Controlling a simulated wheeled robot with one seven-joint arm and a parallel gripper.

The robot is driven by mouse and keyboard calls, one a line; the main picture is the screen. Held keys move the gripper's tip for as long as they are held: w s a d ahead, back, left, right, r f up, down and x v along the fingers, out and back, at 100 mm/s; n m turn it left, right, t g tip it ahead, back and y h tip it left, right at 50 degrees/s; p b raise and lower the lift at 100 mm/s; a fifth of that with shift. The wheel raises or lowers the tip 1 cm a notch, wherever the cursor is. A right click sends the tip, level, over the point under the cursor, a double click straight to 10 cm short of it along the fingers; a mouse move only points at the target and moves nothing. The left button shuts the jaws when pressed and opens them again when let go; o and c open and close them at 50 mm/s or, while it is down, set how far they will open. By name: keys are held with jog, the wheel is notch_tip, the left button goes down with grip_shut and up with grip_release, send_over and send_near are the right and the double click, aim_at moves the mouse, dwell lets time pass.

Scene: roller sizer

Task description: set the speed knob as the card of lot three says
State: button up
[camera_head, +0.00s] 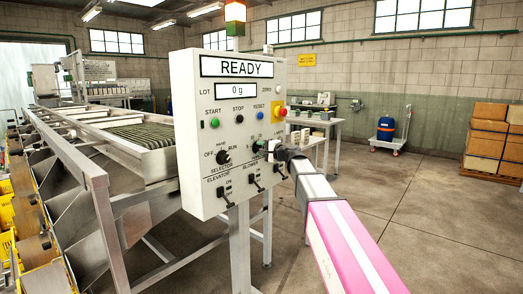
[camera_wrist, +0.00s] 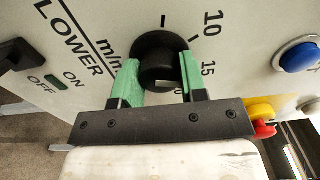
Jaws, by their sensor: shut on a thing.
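The speed knob (camera_wrist: 158,50) is black and round, on the white panel, in the wrist view. Marks 10 and 15 show on its scale, with "m/min" beside it; part of the scale is hidden behind the knob and my gripper. My gripper (camera_wrist: 159,75) has green fingers, one on each side of the knob, shut on it. I cannot tell where the knob's pointer stands. In the head view my gripper (camera_head: 266,148) is at the lower right of the control panel (camera_head: 190,90) and mostly hides the knob. No readable card of lot three shows.
The panel reads READY and 0 g. A selector knob (camera_head: 223,157) sits left of my gripper, with elevator (camera_head: 226,197) and blower (camera_head: 256,183) switches below. A red stop button (camera_head: 279,110) is above right. The sizer machine (camera_head: 120,135) stands left; open floor lies right.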

jog(key=m, duration=1.1)
jog(key=shift+f+m, duration=0.1)
jog(key=shift+m, duration=0.4)
jog(key=o, duration=0.9)
jog(key=shift+o, duration=0.2)
jog(key=shift+d, duration=0.1)
jog(key=v, duration=1)
jog(key=shift+s+d, duration=0.3)
